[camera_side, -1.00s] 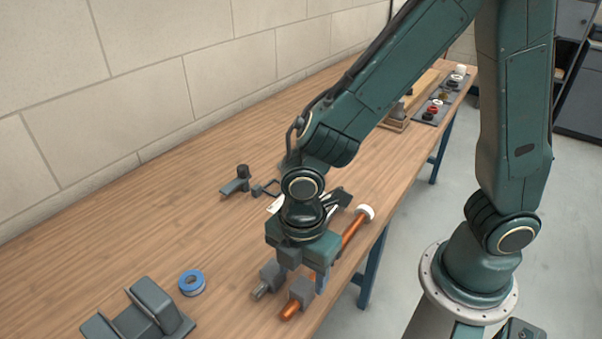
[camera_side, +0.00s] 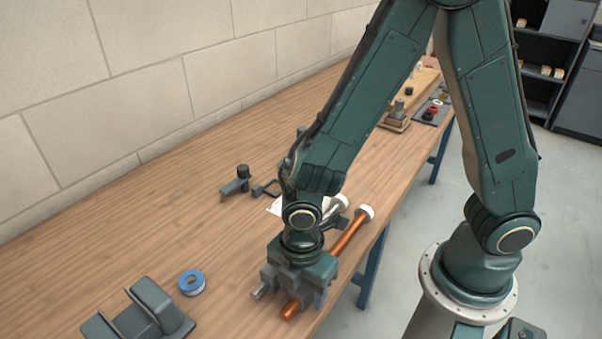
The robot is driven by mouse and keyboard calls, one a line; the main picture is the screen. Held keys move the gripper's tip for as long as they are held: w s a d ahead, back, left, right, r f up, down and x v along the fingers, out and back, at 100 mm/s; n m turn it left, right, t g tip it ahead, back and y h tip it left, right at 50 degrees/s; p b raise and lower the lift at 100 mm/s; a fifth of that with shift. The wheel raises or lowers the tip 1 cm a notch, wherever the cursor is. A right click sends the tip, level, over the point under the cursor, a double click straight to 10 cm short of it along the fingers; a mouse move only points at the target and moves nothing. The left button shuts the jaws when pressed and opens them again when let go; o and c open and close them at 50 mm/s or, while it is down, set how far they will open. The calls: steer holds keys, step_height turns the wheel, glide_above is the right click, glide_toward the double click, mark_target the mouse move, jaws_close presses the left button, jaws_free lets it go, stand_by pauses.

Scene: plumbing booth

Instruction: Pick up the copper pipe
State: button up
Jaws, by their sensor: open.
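The copper pipe (camera_side: 350,233) lies on the workbench near its front edge, slanting from a white end at the upper right to a bare orange end at the lower left. My gripper (camera_side: 296,292) is open and low over the lower part of this pipe. The gripper body hides the pipe's middle, and I cannot tell whether the fingers touch it. A grey metal pipe (camera_side: 258,294) lies beside the copper one, on its left, also partly hidden by my gripper.
A blue tape roll (camera_side: 191,283) and a dark grey cradle-like block (camera_side: 150,308) are at the lower left. A dark clamp-like tool (camera_side: 238,184) lies farther back. Small parts sit on a dark mat (camera_side: 427,117) at the far end. The left middle of the workbench (camera_side: 150,215) is clear.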

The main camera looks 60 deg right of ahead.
steer(key=shift+f, duration=0.25)
steer(key=shift+c, duration=0.5)
steer(key=c, duration=1.1)
steer(key=shift+r, duration=0.15)
step_height(320, 180, up, 20)
steer(key=shift+f, duration=0.1)
steer(key=shift+w, duration=0.15)
stand_by(0.5)
